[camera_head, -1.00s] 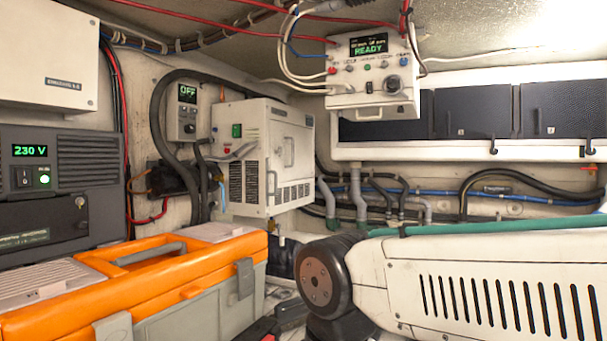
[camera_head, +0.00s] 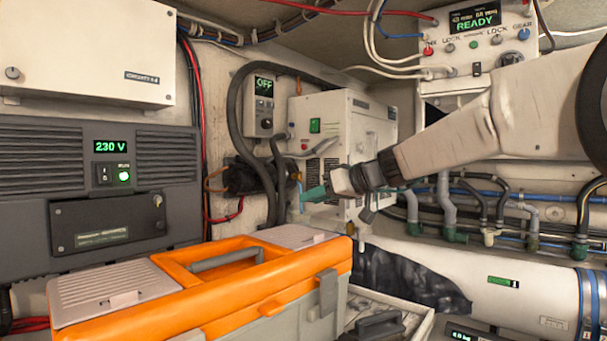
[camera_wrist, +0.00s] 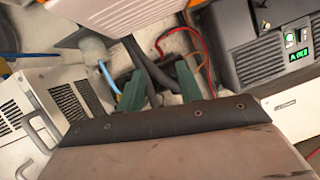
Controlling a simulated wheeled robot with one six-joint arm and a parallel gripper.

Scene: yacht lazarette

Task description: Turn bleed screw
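My gripper (camera_head: 308,194) has green fingers and reaches in from the right, beside the front of the white louvred unit (camera_head: 345,135). In the wrist view my gripper (camera_wrist: 160,80) is open, with a clear gap between its two fingers. A black pump-like fitting (camera_head: 243,176) with dark hoses is on the wall, left of the fingertips. Black hoses (camera_wrist: 150,68) show between and beyond the fingers in the wrist view. I cannot pick out the bleed screw itself. No contact between the fingers and the fitting can be made out.
An orange and grey toolbox (camera_head: 210,262) stands in front, below my gripper. A 230 V panel (camera_head: 100,185) is at left. An OFF control box (camera_head: 262,120) hangs above the fitting. A READY control box (camera_head: 490,30) is at upper right, above pipes. A thin blue hose (camera_wrist: 107,75) runs near the fingers.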

